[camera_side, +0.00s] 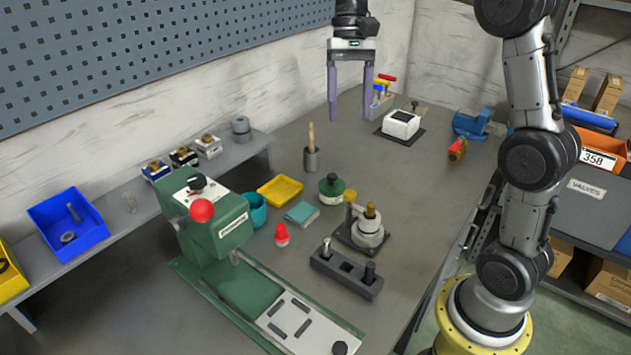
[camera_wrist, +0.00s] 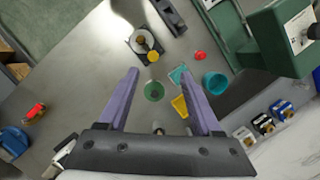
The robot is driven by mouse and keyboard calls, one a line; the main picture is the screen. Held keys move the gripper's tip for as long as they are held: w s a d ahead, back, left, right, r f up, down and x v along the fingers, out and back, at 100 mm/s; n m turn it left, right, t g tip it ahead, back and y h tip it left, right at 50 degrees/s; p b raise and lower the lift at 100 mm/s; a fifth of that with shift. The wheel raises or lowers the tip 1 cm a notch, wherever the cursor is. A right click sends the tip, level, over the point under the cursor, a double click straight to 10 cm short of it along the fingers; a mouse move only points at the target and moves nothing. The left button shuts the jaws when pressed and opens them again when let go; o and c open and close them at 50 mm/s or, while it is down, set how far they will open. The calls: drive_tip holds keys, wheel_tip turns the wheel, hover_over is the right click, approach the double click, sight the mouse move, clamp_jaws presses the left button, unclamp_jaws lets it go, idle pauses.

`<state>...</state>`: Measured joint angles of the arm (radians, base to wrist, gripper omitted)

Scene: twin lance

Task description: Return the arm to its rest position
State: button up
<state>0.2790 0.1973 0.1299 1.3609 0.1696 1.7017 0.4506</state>
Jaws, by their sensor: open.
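My gripper (camera_side: 349,112) is open and empty, raised above the back of the grey workbench (camera_side: 290,142). Its two purple fingers hang down, wide apart.
A green press (camera_side: 213,228) with a red knob stands front left. A white box (camera_side: 401,124) and a blue vise (camera_side: 470,124) sit at the back right. A green-topped jar (camera_side: 331,187), a metal fixture (camera_side: 367,228) and a dark block (camera_side: 346,272) stand mid-bench. A pegboard (camera_side: 140,50) lines the wall.

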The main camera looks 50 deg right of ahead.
drive_tip(key=s+a+r+n+t+h, duration=0.1)
drive_tip(key=s+a+r+n+t, duration=0.15)
drive_tip(key=s, duration=0.45)
drive_tip(key=s+a+r+n+t+h, duration=0.1)
drive_tip(key=s+a, duration=0.3)
drive_tip(key=s, duration=0.2)
drive_tip(key=s+f+n+t, duration=0.4)
drive_tip(key=s+f+n, duration=0.1)
drive_tip(key=f, duration=0.4)
drive_tip(key=shift+s+f+h, duration=0.2)
drive_tip(key=shift+s+h, duration=0.1)
drive_tip(key=shift+s, duration=0.35)
